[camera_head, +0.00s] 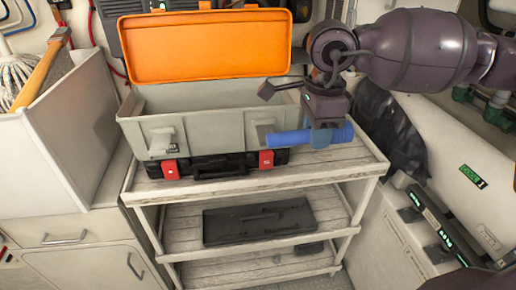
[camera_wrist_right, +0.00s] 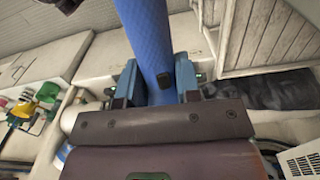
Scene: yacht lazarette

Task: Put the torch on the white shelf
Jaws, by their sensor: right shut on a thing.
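The torch (camera_head: 290,138) is a blue cylinder, held roughly level in front of the grey toolbox. My right gripper (camera_head: 324,135) is shut around it near its right part. In the right wrist view the torch (camera_wrist_right: 150,45) runs up between the two fingers of my right gripper (camera_wrist_right: 155,85). The white shelf (camera_head: 335,165) is a whitewashed slatted unit with several levels; the torch appears over the front right of its top level. Whether it touches the boards I cannot tell. My left gripper is not in view.
A grey toolbox (camera_head: 215,110) with an open orange lid (camera_head: 205,45) stands on a black case (camera_head: 225,165) on the top level. A flat dark case (camera_head: 258,221) lies on the middle level. A dark bag (camera_head: 388,125) hangs at the right. The top's front right is bare.

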